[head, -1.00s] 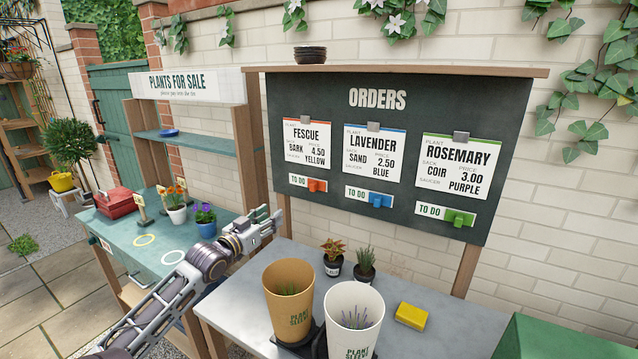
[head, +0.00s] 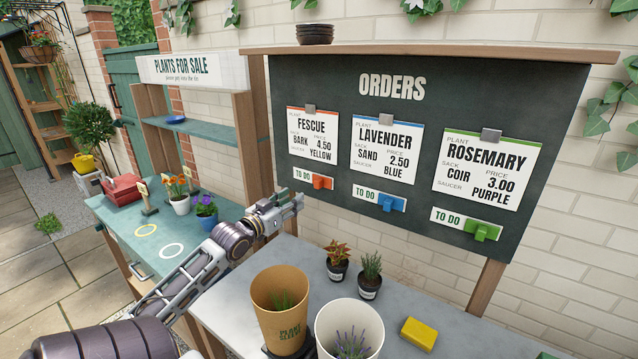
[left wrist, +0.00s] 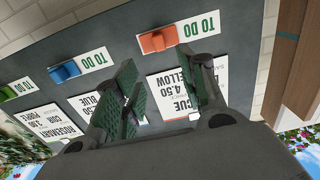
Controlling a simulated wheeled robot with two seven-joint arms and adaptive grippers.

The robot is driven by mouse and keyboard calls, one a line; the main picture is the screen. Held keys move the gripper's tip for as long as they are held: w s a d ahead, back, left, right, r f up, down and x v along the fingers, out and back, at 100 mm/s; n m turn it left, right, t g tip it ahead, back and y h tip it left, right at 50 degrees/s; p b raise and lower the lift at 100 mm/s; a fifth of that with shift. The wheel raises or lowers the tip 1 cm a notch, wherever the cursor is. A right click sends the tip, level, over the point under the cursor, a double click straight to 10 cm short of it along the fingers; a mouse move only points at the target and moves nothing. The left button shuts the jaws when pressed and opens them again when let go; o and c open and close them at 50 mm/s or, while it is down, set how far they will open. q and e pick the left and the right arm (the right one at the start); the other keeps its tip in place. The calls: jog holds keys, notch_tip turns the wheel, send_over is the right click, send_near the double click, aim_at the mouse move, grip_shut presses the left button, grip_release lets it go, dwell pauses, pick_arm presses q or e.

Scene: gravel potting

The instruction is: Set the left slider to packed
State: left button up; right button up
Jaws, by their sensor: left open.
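The left slider is an orange-red knob (head: 322,182) on the dark orders board (head: 330,83), under the Fescue card (head: 313,134). It stands at the right of its strip, with "TO DO" showing to its left. In the left wrist view the slider (left wrist: 158,40) appears upside down, just beyond the fingertips. My left gripper (head: 296,202) is just below and left of the slider in the head view. Its green-padded fingers (left wrist: 155,62) are apart with nothing between them. I cannot tell whether a finger touches the board. My right gripper is not in view.
A blue slider (head: 391,202) and a green slider (head: 482,231) sit further right, both showing "TO DO". Below the board, a grey bench holds a brown pot sleeve (head: 280,315), a white pot sleeve (head: 340,318), two small potted plants and a yellow sponge (head: 419,333).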

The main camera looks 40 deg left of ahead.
pick_arm(q)
jog(key=shift+s, duration=0.1)
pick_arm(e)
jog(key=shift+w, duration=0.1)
pick_arm(q)
jog(key=shift+w, duration=0.3)
send_near(316, 183)
jog(key=shift+w, duration=0.65)
jog(key=shift+w+a+r+p, duration=0.1)
jog(key=shift+w+p, duration=0.15)
jog(key=shift+w, duration=0.7)
jog(key=shift+w+a+p, duration=0.15)
jog(key=shift+w+p, duration=0.1)
jog(key=shift+w, duration=0.7)
jog(key=shift+w+a, duration=0.1)
jog(key=shift+w, duration=1.05)
jog(key=shift+w+a, duration=0.15)
jog(key=shift+w, duration=1.05)
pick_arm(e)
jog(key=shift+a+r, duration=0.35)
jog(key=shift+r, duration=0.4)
pick_arm(q)
jog(key=shift+c, duration=0.3)
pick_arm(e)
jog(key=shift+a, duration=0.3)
pick_arm(q)
jog(key=shift+c, duration=1.2)
grip_shut()
